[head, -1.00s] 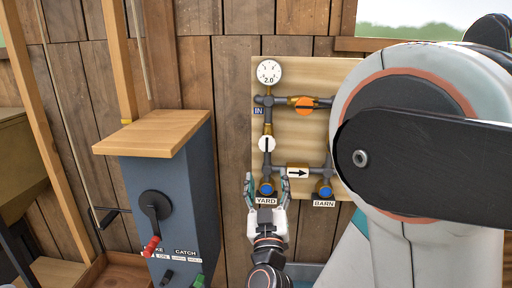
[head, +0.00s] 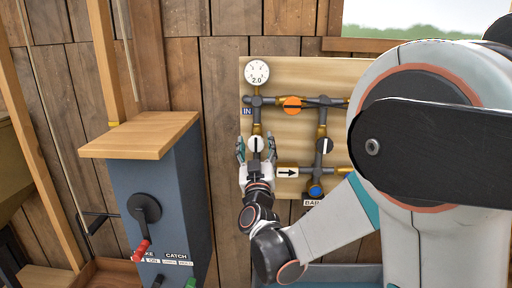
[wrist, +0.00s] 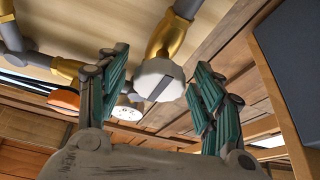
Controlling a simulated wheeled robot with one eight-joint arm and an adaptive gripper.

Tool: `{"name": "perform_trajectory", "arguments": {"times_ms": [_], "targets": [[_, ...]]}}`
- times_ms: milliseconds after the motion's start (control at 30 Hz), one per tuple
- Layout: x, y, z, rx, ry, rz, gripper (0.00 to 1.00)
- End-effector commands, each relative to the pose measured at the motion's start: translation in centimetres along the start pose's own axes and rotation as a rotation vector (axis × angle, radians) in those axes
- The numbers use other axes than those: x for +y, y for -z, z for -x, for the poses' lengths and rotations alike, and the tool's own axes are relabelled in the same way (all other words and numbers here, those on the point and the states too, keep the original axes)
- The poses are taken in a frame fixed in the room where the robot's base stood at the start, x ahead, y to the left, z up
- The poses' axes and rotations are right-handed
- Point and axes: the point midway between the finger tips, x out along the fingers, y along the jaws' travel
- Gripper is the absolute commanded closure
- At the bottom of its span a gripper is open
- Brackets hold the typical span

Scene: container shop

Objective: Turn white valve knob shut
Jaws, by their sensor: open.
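A white valve knob (head: 256,142) with a dark upright stripe sits on the left vertical pipe of the pipe board. My gripper (head: 256,151) is open just below and in front of it, with one finger to each side. In the wrist view the faceted white knob (wrist: 158,80) with its dark slot lies between the open fingers (wrist: 162,72), with a gap to each; I see no contact. A second white knob (head: 325,146) with a dark stripe sits on the right vertical pipe.
An orange knob (head: 292,105) is on the upper pipe, and a round gauge (head: 257,72) reading about 2.0 is at top left. A grey cabinet with a crank (head: 145,208) stands left.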

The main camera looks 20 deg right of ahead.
Motion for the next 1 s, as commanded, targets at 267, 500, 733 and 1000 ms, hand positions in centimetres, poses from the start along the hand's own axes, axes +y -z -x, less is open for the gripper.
{"name": "perform_trajectory", "arguments": {"times_ms": [267,500,733,1000], "targets": [[0.01,0.01,-0.09,0.000,0.000,0.000,0.41],[0.00,0.02,-0.08,0.000,0.000,0.000,0.84],[-0.04,0.02,-0.07,0.000,-0.005,-0.012,0.84],[-0.11,0.03,-0.06,0.001,-0.048,-0.116,0.84]]}}
